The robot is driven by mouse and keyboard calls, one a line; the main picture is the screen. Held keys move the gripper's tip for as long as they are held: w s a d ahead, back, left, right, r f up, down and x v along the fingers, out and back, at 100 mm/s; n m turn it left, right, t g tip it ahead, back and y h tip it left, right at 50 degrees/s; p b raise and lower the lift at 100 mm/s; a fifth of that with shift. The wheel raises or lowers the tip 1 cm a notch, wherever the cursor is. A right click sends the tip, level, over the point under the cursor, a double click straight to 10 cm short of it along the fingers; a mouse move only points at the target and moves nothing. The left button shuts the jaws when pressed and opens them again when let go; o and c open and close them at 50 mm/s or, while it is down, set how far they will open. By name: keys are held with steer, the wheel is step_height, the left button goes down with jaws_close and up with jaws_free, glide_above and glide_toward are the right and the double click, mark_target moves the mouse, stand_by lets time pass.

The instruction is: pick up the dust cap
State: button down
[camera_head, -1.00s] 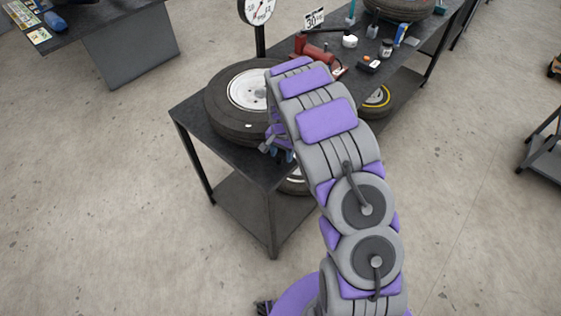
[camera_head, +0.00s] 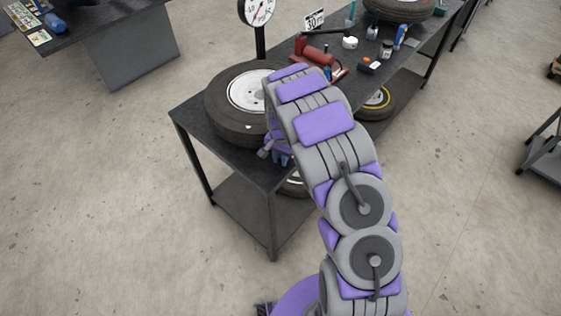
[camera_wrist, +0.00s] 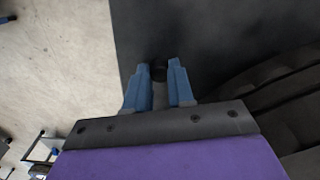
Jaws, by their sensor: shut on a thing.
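The dust cap (camera_wrist: 158,71) is a small black round piece between the blue fingertips in the wrist view. My gripper (camera_wrist: 159,67) is shut on it, with one finger on each side. The dark table top lies behind the cap, and I cannot tell how much gap there is between them. The cap is hidden there behind my arm.
A tyre on a white rim (camera_head: 222,125) lies on the dark table (camera_head: 190,112), close to my gripper. A dial gauge (camera_head: 258,12), a red tool (camera_head: 315,52) and several small items stand farther back. Open floor surrounds the table's near end.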

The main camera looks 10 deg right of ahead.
steer(key=shift+a, duration=0.55)
steer(key=shift+d+r, duration=0.15)
steer(key=shift+r, duration=0.35)
steer(key=r, duration=0.1)
steer(key=d+r+p, duration=0.1)
steer(key=r, duration=0.1)
steer(key=s+d+r+p, duration=0.3)
steer(key=s+d, duration=0.5)
steer(key=d, duration=0.5)
steer(key=shift+s+r, duration=0.2)
steer(key=shift+r, duration=0.35)
